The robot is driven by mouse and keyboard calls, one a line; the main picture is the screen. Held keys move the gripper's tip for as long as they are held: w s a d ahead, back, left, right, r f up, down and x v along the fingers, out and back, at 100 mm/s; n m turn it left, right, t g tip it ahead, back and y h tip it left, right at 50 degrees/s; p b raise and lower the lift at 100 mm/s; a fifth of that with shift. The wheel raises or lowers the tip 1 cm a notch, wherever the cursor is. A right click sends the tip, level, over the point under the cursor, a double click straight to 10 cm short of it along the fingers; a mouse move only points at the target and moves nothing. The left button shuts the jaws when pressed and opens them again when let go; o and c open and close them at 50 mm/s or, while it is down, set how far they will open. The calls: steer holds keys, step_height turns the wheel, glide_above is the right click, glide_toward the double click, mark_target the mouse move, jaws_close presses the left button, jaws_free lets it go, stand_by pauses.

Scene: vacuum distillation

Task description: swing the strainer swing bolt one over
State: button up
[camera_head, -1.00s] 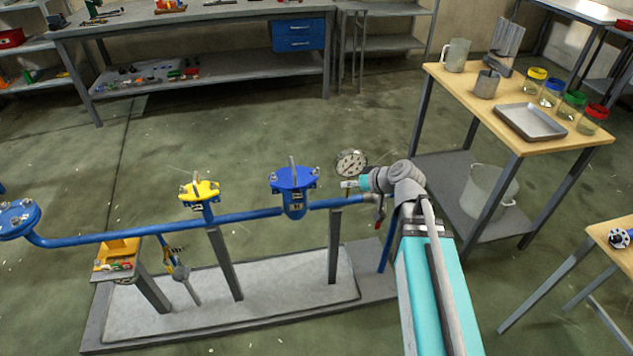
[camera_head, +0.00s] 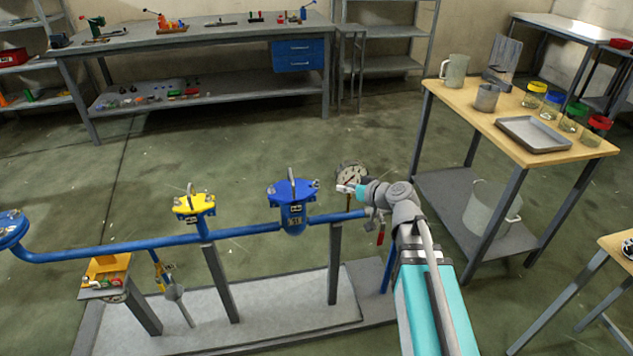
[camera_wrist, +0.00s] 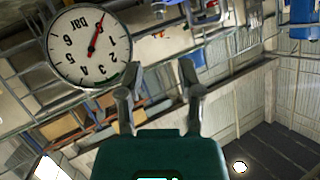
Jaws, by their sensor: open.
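A blue pot with a blue lid (camera_head: 292,205) sits in the blue pipe line, with small bright bolts around its lid edge and an upright handle on top. It appears to be the strainer; which bolt is number one I cannot tell. My gripper (camera_head: 341,188) is just right of the lid in the head view, pointing left, in front of the pressure gauge (camera_head: 349,172). In the wrist view my gripper (camera_wrist: 158,75) shows two spread fingers with nothing between them. The gauge dial (camera_wrist: 88,45) fills the upper left there. No lid bolt is clear in the wrist view.
A yellow-lidded fitting (camera_head: 194,206) stands farther left on the pipe (camera_head: 150,243). A red-handled valve (camera_head: 380,233) hangs below my wrist. A wooden-topped table (camera_head: 460,100) with jars and a tray stands at right. Floor behind the pipe is clear.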

mark_target(317, 181)
steer(key=b+x, duration=0.5)
steer(key=x, duration=0.8)
steer(key=shift+w+a+f, duration=0.15)
steer(key=shift+w+f, duration=0.05)
jaws_close()
